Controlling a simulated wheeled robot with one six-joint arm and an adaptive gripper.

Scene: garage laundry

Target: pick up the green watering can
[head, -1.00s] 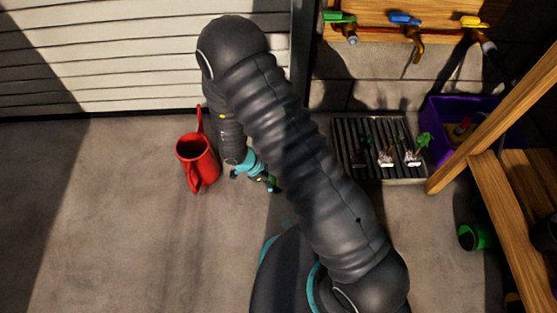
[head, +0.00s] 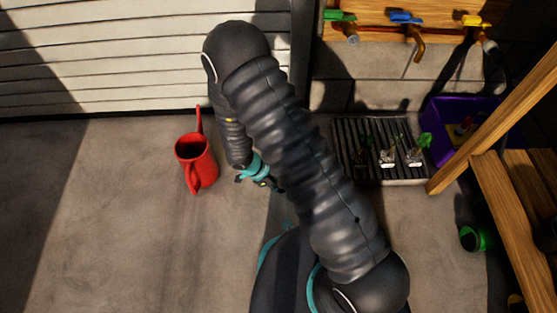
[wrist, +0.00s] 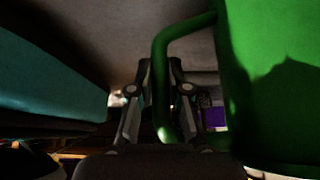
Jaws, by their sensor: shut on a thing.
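In the wrist view, the green watering can's body (wrist: 275,85) fills the right side, and its curved handle (wrist: 160,95) runs down between the fingers of my gripper (wrist: 161,72). My gripper is shut on this handle. In the head view, my gripper (head: 268,184) is to the right of a red watering can (head: 197,162), with a gap of floor between them. My arm hides the green can there.
A dark slatted tray (head: 342,140) with small potted plants stands at the back wall. A purple crate (head: 437,148) and a wooden frame (head: 462,165) are at the right. A green round object (head: 473,239) lies near the frame. Open floor (head: 100,220) lies at left.

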